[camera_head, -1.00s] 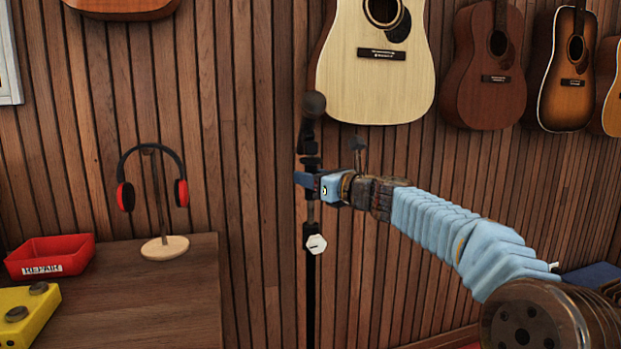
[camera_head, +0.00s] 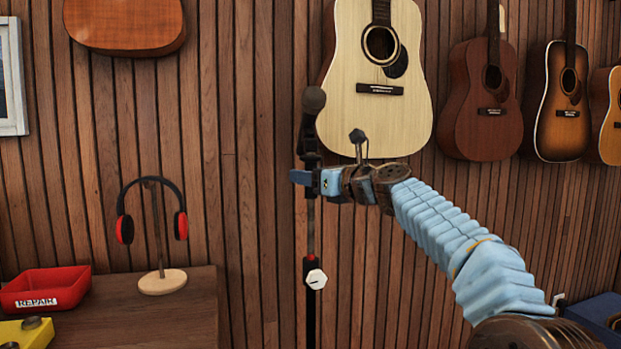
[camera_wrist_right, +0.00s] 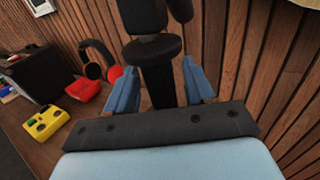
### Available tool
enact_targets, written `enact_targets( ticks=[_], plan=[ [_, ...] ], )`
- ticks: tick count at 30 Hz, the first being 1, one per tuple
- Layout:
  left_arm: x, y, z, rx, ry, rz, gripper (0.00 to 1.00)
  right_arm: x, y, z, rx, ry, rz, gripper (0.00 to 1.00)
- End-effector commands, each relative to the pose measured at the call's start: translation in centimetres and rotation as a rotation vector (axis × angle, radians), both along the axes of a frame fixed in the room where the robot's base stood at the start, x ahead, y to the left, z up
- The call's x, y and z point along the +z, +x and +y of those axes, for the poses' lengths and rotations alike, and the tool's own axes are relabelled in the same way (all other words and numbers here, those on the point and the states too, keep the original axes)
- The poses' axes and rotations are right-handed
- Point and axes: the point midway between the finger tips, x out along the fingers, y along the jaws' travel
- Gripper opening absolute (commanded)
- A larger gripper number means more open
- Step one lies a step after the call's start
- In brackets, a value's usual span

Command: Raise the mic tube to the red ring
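The mic stand is upright, with a dark microphone (camera_head: 313,100) at the top. Its thin grey mic tube (camera_head: 310,225) runs down into a black lower tube (camera_head: 311,325). A red ring (camera_head: 311,254) shows on the thin tube just above the clamp with the white knob (camera_head: 316,279). My right gripper (camera_head: 303,178) is shut around the dark upper part of the tube, below the microphone. In the right wrist view, the blue fingers (camera_wrist_right: 160,78) stand on both sides of this black part, under a round collar (camera_wrist_right: 153,49). My left gripper is not in view.
A wooden counter (camera_head: 150,318) at left holds a headphone stand (camera_head: 162,281) with headphones, a red tray (camera_head: 45,290) and a yellow box (camera_head: 25,333). Several guitars hang on the slatted wall behind, one pale guitar (camera_head: 365,115) close behind the microphone.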

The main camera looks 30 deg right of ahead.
Motion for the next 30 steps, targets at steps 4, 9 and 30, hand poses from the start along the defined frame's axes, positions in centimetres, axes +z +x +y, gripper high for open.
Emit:
enact_targets(
  ticks=[4,9,30],
  plan=[
    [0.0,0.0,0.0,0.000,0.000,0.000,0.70,0.0,0.0,0.0,0.000,0.000,0.000,0.53],
    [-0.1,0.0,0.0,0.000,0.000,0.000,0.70,0.0,-0.3,-0.1,-0.001,0.000,0.000,0.53],
    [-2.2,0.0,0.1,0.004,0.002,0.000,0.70,-0.1,-13.0,-3.1,-0.001,0.000,-0.001,0.53]
  ],
)
